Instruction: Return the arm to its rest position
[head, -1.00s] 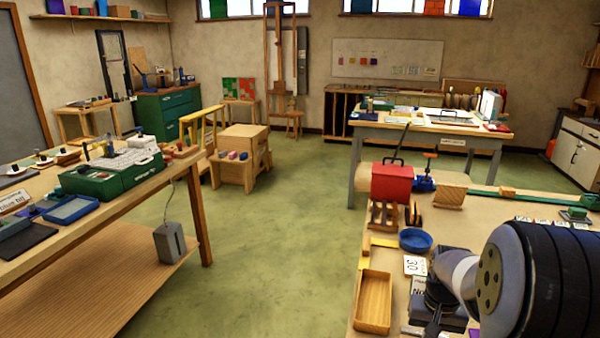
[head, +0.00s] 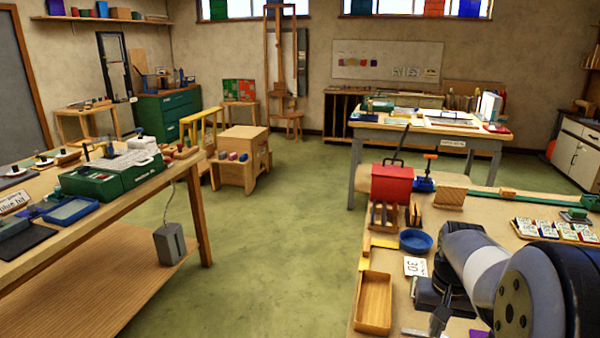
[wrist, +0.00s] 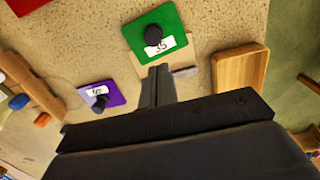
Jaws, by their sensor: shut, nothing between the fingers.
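My gripper (wrist: 158,84) shows in the wrist view with its dark fingers together and nothing between them. It is above the tan bench top, and its tips overlap the near side of a tan square in the picture. A green square (wrist: 148,20) with a black knob and a label reading 35 lies on that tan square. A purple square (wrist: 112,92) with a black knob lies to the left of the fingers. In the head view my arm fills the lower right and hides part of the bench.
On the bench (head: 480,218) are a wooden tray (head: 373,303), a blue dish (head: 415,241), a red box (head: 391,184) and a rack of small cards (head: 556,231). A second bench (head: 185,170) stands left. Green floor (head: 265,265) is clear between them.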

